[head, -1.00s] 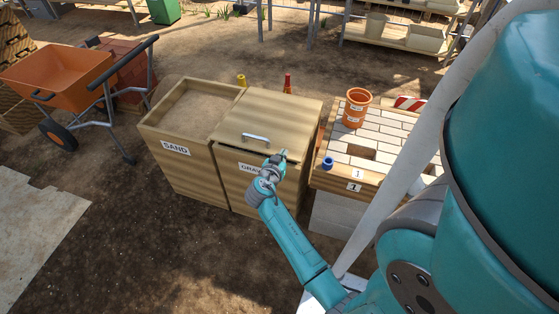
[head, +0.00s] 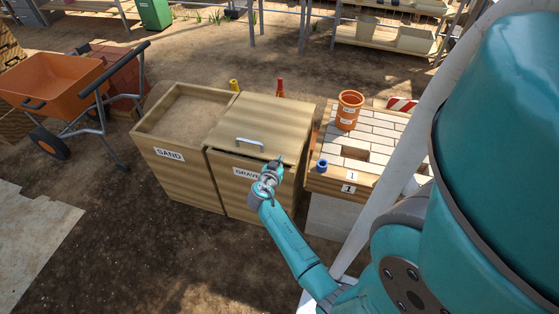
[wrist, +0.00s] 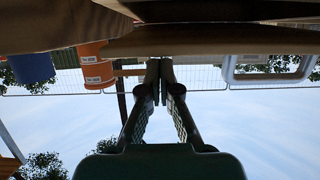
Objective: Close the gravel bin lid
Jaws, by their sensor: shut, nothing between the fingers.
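The gravel bin (head: 240,195) is a wooden box with a GRAVEL label on its front, partly covered by my gripper. Its wooden lid (head: 265,118) lies over the top, with a metal handle (head: 250,143) near the front edge. A dark gap shows under the lid's front edge, so the lid looks slightly raised there. My gripper (head: 278,163) is shut and empty at the upper front of the bin, close to the lid's front edge; I cannot tell whether it touches. In the wrist view the shut fingertips (wrist: 160,68) are just by a wooden edge, with the handle (wrist: 268,68) to the right.
The open sand bin (head: 170,165) adjoins on the left. On the right a brick-topped bench (head: 375,135) holds an orange bucket (head: 349,110) and a small blue item (head: 322,165). An orange wheelbarrow (head: 45,85) stands at far left. Bare ground lies in front.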

